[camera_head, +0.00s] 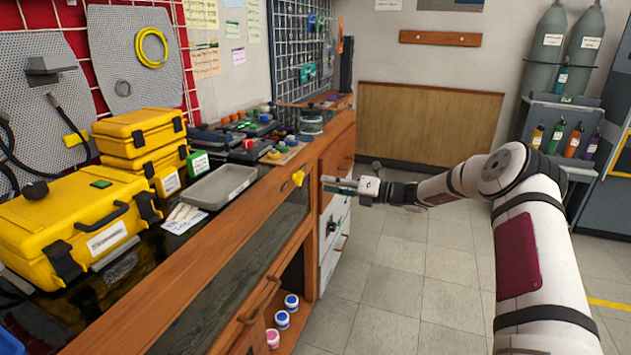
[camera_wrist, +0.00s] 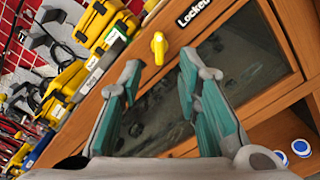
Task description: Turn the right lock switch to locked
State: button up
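The lock switch is a small yellow knob (camera_head: 297,178) on the wooden front rail of the workbench, at the right end above a dark glass panel. In the wrist view the yellow knob (camera_wrist: 159,48) appears just beyond and between my fingertips, its long side near vertical in the picture. A black "Locked" label (camera_wrist: 193,13) is on the wood to its right. My gripper (camera_head: 328,184) is to the right of the knob in the head view. In the wrist view its two teal-padded fingers (camera_wrist: 160,70) are spread, empty, and apparently apart from the knob.
Yellow cases (camera_head: 75,225) and a grey tray (camera_head: 219,187) stand on the bench top. Small jars (camera_head: 282,319) sit on an open shelf below. White drawers (camera_head: 332,240) are near my gripper. The tiled floor (camera_head: 385,280) is clear.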

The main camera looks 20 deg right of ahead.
jog(key=shift+v, duration=1.85)
jog(key=s+a+r+n+g+h, duration=0.3)
jog(key=s+a+r+n+g, duration=0.25)
jog(key=s+a+n, duration=0.5)
jog(key=s+a+r+n+g+h, duration=0.3)
jog(key=s+a+r+n+g, duration=0.35)
jog(key=s, duration=0.65)
jog(key=s+d+n+t+h, duration=0.1)
jog(key=s+d+n+h, duration=0.35)
jog(key=s, duration=0.75)
jog(key=s+d+n+t+h, duration=0.1)
jog(key=s+n, duration=0.6)
jog(key=s, duration=0.4)
jog(key=s+d+n+h, duration=0.25)
jog(key=s+n, duration=0.35)
jog(key=s, duration=0.6)
notch_tip(320, 180, up, 19)
jog(key=t+p, duration=0.3)
jog(key=p, duration=1.5)
jog(key=shift+w+a+t+h, duration=0.3)
jog(key=shift+w, duration=0.05)
